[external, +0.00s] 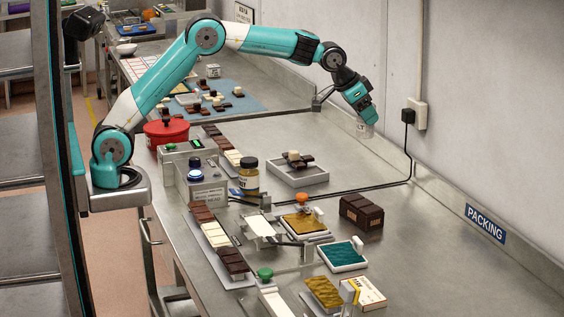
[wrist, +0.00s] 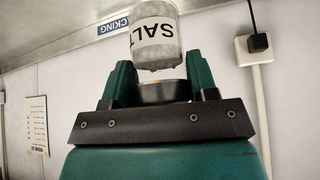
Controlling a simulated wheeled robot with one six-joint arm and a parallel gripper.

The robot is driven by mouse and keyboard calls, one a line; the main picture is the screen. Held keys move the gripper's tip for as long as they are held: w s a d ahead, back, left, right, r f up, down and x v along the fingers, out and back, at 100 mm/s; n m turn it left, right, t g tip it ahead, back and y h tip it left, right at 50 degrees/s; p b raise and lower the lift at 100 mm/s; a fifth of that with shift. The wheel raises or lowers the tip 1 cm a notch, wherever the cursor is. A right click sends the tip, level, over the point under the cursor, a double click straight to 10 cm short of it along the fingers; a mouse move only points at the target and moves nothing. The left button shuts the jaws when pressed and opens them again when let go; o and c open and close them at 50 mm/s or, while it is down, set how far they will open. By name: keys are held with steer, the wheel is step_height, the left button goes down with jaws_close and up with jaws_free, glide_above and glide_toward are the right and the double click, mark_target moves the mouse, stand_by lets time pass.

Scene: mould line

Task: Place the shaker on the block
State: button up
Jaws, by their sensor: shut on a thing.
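The shaker (external: 361,130) is a small pale, clear-looking container held under my gripper (external: 362,119), high over the back of the steel bench near the wall. In the wrist view the shaker (wrist: 154,42) shows a white SALT label and sits between the two green fingers of my gripper (wrist: 160,80). A dark brown block (external: 361,212) stands on the bench, well below and in front of the shaker. I take it as the block. Its top looks bare in the external view. The block is not in the wrist view.
A white tray (external: 298,178) with chocolate pieces lies left of the block. A black cable (external: 411,165) runs down the wall and across the bench. Bare bench lies behind the block.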

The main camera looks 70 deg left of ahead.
step_height(320, 180, down, 18)
steer(key=p, duration=0.4)
steer(key=shift+f, duration=0.2)
steer(key=shift+f, duration=0.2)
steer(key=o, duration=1)
steer(key=shift+r, duration=0.15)
